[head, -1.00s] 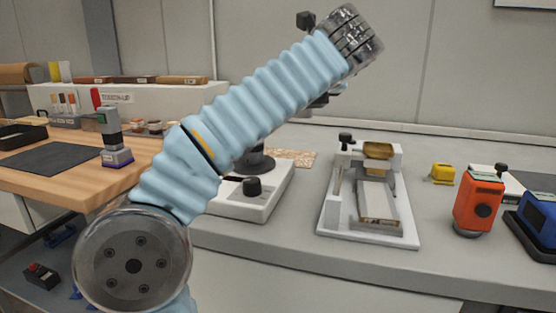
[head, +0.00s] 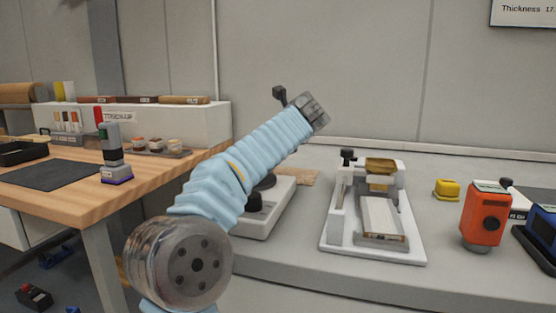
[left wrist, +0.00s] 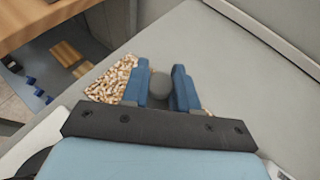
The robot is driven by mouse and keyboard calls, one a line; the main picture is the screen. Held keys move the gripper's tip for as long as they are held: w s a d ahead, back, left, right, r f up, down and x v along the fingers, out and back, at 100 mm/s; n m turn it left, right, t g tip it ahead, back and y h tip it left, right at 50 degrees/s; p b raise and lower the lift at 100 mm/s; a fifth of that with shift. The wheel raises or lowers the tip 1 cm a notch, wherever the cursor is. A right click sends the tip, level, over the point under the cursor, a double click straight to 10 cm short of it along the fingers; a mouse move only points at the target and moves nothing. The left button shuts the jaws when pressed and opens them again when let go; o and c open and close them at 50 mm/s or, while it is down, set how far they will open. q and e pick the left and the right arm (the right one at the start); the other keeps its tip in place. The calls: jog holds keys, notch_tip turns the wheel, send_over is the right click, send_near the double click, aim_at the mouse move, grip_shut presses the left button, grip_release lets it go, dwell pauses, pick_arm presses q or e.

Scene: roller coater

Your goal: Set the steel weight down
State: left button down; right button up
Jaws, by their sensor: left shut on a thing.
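In the left wrist view, my left gripper (left wrist: 160,88) has its two blue fingers closed on the steel weight (left wrist: 158,86), a dark grey cylinder seen from above. The weight is over or beside a speckled cork mat (left wrist: 112,78) on the grey bench. I cannot tell whether its base touches anything. In the head view, the cork mat (head: 308,177) shows partly behind my blue-sleeved left arm. That arm hides the gripper fingers and the weight there. My right gripper is in neither view.
A white device with a black knob (head: 268,210) stands partly behind my arm. Right of it are a white-based coater (head: 328,240), a small yellow block (head: 447,189), an orange device (head: 482,215) and a blue device (head: 540,235). A wooden table (head: 150,175) is at left.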

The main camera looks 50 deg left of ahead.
pick_arm(q)
jog(key=shift+w+a+f, duration=0.15)
jog(key=shift+f, duration=0.15)
jog(key=f, duration=0.1)
jog(key=f+b, duration=0.1)
jog(key=f, duration=0.1)
jog(key=shift+w+a+b, duration=0.1)
jog(key=shift+a+b, duration=0.1)
jog(key=shift+b, duration=0.1)
jog(key=shift+f, duration=0.15)
jog(key=shift+f, duration=0.2)
jog(key=c, duration=0.9)
grip_release()
jog(key=shift+o, duration=0.2)
